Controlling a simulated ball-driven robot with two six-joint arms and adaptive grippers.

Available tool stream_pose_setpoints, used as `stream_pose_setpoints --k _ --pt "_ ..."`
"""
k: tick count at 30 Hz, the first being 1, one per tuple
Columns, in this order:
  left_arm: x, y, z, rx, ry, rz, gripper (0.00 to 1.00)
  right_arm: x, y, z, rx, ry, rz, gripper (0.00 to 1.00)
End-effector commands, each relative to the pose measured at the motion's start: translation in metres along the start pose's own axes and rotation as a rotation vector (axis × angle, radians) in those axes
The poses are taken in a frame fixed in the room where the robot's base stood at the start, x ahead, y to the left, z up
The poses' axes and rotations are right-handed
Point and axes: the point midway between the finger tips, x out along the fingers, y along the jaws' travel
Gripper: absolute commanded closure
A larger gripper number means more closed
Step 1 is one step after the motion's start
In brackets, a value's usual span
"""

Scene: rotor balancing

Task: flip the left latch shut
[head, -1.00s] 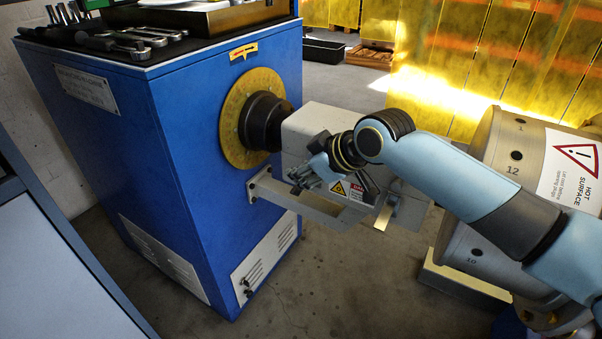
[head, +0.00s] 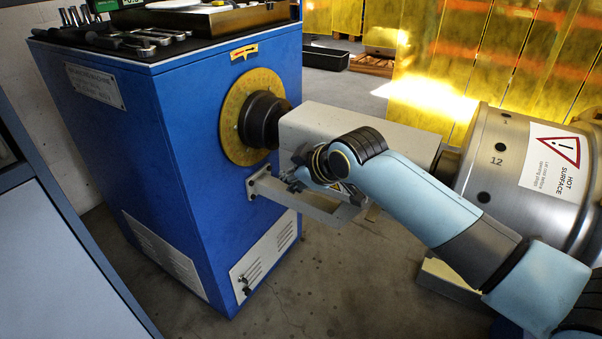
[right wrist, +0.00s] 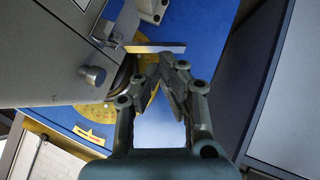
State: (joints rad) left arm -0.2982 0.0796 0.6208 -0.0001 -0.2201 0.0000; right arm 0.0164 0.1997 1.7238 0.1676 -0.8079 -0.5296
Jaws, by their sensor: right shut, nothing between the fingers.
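A grey housing (head: 400,140) sits between the blue cabinet's yellow disc and the large metal drum. My right gripper (head: 298,178) is at the housing's near side, close to the cabinet; my arm covers much of that side. In the right wrist view my right gripper (right wrist: 163,72) is shut and empty, its fingertips close to a flat metal bar (right wrist: 155,47). A round knob (right wrist: 93,75) sticks out of the housing face to their left. I cannot tell for certain which part is the left latch, or whether the fingertips touch the bar. My left gripper is out of view.
The blue cabinet (head: 200,150) carries tools on top. A metal bracket (head: 310,205) juts from its side below the housing. The metal drum (head: 500,185) with a hot-surface label stands at right. Open floor (head: 350,290) lies in front.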

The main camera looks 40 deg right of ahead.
Motion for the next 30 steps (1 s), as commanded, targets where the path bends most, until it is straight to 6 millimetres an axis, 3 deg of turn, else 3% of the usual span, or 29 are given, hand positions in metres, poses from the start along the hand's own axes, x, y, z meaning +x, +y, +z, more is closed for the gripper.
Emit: stream_pose_setpoints --k 10,19,22,30 --pt "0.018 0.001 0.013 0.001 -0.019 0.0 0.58 0.024 -0.015 0.012 -0.229 -0.002 0.224 1.0" --pt "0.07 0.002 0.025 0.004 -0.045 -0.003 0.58 0.043 -0.025 0.032 -0.43 -0.003 0.424 1.0" --pt "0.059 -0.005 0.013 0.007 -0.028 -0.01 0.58 0.035 -0.017 0.023 -0.429 0.001 0.428 1.0" --pt "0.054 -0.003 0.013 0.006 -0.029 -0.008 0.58 0.032 -0.015 0.019 -0.428 0.001 0.428 1.0"
